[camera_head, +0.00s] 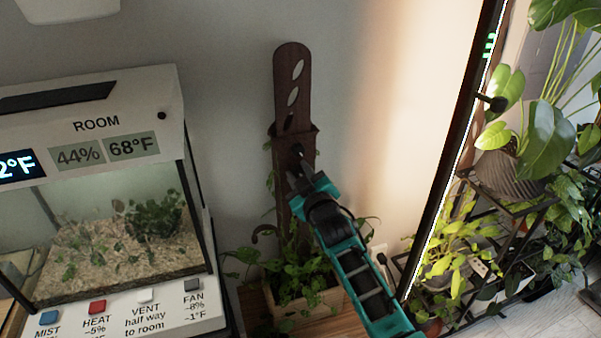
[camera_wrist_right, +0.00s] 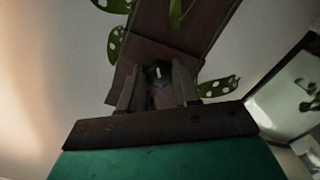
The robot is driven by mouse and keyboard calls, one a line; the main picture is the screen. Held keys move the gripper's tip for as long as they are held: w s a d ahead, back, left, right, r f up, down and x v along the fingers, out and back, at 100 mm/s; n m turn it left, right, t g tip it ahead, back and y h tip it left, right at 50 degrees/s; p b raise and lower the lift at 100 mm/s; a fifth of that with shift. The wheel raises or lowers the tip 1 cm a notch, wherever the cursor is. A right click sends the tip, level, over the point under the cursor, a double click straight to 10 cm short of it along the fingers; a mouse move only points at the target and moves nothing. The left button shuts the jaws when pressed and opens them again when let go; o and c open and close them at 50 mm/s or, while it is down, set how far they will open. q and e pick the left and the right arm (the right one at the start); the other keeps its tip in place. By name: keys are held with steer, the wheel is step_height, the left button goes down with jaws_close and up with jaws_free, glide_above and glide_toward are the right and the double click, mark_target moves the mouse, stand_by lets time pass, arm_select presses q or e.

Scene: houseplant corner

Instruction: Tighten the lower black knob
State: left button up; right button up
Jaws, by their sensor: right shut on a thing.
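A dark brown plank post (camera_head: 293,85) with oval slots rises from a planter against the wall. A black knob (camera_head: 297,150) shows on the post just above my fingertips in the head view. My right gripper (camera_head: 300,178) reaches up to the post from the lower right and covers part of it. In the right wrist view its two fingers (camera_wrist_right: 158,88) stand on either side of a dark knob (camera_wrist_right: 157,72), which I take for the lower one, and are shut on it. The knob's far side and the post behind the gripper are hidden. My left gripper is out of view.
A terrarium (camera_head: 120,165) with climate displays and labelled buttons stands at the left. A leafy plant in a wooden planter (camera_head: 305,305) is below the post. A tall dark frame (camera_head: 455,165) and a plant rack (camera_head: 510,215) stand at the right.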

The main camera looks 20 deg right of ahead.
steer(key=shift+m, duration=0.3)
stand_by(0.4)
steer(key=o, duration=1.1)
steer(key=shift+c, duration=0.2)
steer(key=s, duration=1.3)
steer(key=shift+d+p, duration=0.25)
steer(key=shift+p, duration=0.2)
